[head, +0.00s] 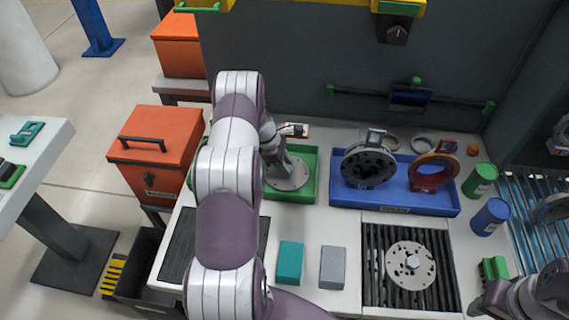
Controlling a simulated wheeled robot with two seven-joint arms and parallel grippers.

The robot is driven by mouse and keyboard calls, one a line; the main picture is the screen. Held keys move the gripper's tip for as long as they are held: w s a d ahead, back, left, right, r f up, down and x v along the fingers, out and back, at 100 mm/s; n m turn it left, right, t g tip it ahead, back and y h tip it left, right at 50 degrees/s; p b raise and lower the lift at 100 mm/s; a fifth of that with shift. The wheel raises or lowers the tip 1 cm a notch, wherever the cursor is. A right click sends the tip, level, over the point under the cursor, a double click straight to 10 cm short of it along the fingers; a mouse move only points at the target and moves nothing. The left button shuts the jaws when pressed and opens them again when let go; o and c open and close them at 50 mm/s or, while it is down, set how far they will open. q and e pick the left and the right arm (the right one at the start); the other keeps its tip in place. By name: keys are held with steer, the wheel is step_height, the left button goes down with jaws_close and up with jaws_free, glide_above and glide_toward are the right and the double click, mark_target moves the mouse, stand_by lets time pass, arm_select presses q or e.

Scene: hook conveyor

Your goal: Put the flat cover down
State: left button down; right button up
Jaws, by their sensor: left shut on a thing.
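The flat cover (288,177) is a light grey disc with small holes and a raised grey middle part. It is in the green tray (307,158), left of the blue tray, low over or on its floor; I cannot tell whether it touches. My left gripper (272,142) is shut on the cover's raised part, with the forearm reaching in from the front. My arm hides the tray's left part. Links of my right arm (530,296) show at the lower right corner; its gripper does not show.
The blue tray (398,208) holds a dark ring part (368,165) and a copper-coloured ring (434,172). A holed disc (411,266) lies on a black slatted plate. Teal (290,262) and grey (332,267) blocks stand at the front. Green (480,179) and blue (490,216) cans are at right.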

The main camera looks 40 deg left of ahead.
arm_select(q)
steer(key=shift+f, duration=0.1)
steer(key=c, duration=0.8)
jaws_free()
steer(key=shift+o, duration=0.2)
